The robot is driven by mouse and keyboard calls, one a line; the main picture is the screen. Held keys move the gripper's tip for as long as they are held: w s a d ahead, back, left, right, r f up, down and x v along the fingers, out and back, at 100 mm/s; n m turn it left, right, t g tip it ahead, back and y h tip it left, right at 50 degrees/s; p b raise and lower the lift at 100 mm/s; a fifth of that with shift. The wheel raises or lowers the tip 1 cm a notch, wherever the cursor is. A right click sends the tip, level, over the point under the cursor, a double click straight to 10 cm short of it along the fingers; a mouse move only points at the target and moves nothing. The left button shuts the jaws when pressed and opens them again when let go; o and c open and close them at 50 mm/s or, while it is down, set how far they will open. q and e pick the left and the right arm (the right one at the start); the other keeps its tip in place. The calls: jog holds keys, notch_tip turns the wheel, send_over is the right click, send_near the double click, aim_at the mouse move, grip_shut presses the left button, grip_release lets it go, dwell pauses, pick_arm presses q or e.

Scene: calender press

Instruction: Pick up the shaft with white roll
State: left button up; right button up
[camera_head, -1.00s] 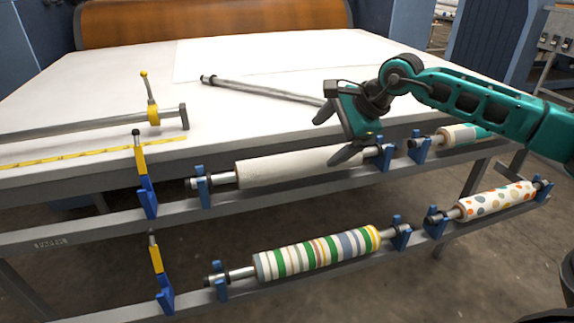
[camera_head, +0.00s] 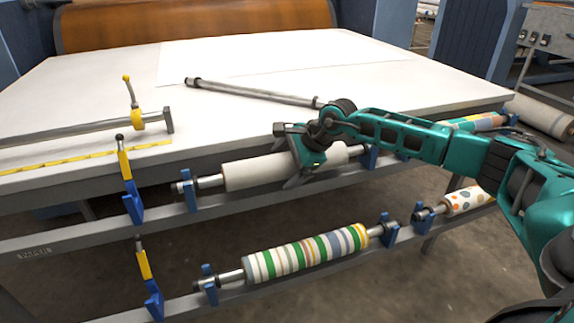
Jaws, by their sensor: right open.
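The shaft with white roll (camera_head: 255,171) rests in blue holders on the upper rail along the front of the table. Its bare metal end (camera_head: 208,182) sticks out at the left. My right gripper (camera_head: 296,172) is open and over the right part of the white roll, its fingers pointing down toward it. The gripper and arm hide part of the roll's right side. I cannot tell whether the fingers touch the roll. My left gripper is not in view.
A striped roll (camera_head: 308,252) lies on the lower rail, with a dotted roll (camera_head: 463,201) to its right. A bare shaft (camera_head: 250,92) lies on the white table (camera_head: 90,90). Blue and yellow clamps (camera_head: 127,175) stand at the left.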

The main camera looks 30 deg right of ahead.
jog(key=shift+c, duration=0.3)
jog(key=shift+r, duration=0.1)
jog(key=c, duration=1.3)
